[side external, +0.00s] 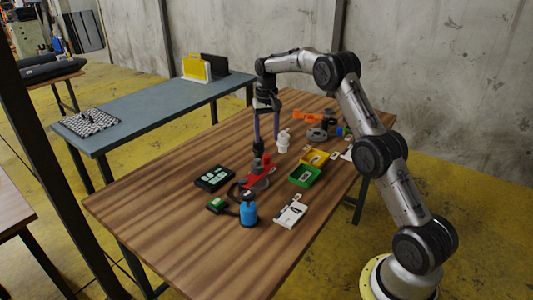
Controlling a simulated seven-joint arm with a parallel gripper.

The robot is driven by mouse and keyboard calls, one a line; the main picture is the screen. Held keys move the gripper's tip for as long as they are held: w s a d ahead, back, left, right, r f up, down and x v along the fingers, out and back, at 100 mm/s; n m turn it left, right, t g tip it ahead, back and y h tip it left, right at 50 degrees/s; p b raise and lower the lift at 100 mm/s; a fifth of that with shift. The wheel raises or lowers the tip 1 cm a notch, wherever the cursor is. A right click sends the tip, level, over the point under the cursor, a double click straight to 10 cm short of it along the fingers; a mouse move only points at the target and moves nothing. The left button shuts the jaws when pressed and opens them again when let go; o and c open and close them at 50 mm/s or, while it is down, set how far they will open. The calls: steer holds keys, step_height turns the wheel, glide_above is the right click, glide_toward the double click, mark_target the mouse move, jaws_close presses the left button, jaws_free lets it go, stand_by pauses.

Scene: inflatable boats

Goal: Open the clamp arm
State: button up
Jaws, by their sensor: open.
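A red and dark clamp-like piece (262,172) sits near the middle of the wooden table (150,205), on or against a grey round base. A dark upright part (257,148) rises at its back; I take it for the clamp arm, but it is too small to tell for sure. My gripper (266,138) points down just above and behind this piece. Its two long fingers are apart, with nothing seen between them. The left finger overlaps the top of the dark upright part in the picture; I cannot tell whether they touch.
A white fitting (283,141) stands just right of my gripper. Green (304,176) and yellow (316,158) bins, a blue bottle (249,212), a black case (214,178) and a white card-like piece (291,211) lie around. An orange tool (308,117) lies behind. The table's left front is clear.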

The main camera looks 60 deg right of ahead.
mark_target(267, 155)
step_height(267, 155, down, 8)
steer(key=shift+r, duration=0.25)
jaws_close()
stand_by(0.3)
stand_by(1.2)
